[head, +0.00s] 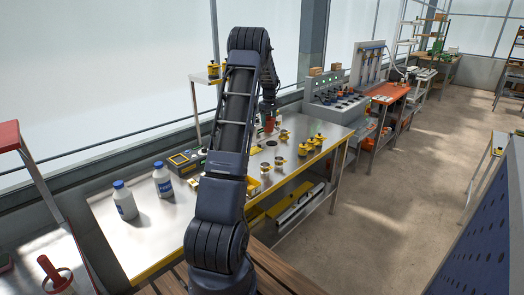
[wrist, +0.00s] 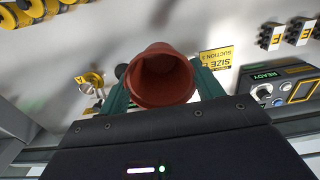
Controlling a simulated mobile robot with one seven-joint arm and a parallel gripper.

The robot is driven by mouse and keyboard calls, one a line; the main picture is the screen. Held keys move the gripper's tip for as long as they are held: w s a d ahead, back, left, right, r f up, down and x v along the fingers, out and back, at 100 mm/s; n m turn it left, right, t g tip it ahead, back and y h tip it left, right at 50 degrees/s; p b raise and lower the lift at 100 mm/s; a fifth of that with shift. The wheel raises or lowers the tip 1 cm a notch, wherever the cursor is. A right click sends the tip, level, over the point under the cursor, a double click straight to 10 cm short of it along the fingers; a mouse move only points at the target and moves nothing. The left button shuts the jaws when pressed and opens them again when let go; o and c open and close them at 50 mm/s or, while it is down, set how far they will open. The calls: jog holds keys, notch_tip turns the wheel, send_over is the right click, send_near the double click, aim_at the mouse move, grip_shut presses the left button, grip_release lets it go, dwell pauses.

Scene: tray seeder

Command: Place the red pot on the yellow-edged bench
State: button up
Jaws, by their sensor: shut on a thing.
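The red pot (wrist: 160,78) is held between the green fingers of my gripper (wrist: 162,86) in the wrist view, its open mouth facing the camera. In the head view the pot (head: 268,122) is a small reddish shape below my gripper (head: 268,108), over the far part of the yellow-edged bench (head: 155,230). The bench has a pale metal top and a yellow front edge. I cannot tell whether the pot's base touches it. My arm hides part of the bench's middle.
Two white bottles with blue caps (head: 125,200) stand at the bench's near left. A control box (head: 185,160) sits along the back. Yellow-black fittings (head: 304,148) stand at the right front edge. A yellow size label (wrist: 215,60) lies close to the pot. Bare bench top shows between parts.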

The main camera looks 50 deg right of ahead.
notch_tip(320, 180, down, 16)
jog(key=shift+f, duration=0.15)
dwell(0.5)
jog(key=o, duration=1)
jog(key=shift+f, duration=0.1)
jog(key=shift+c, duration=0.2)
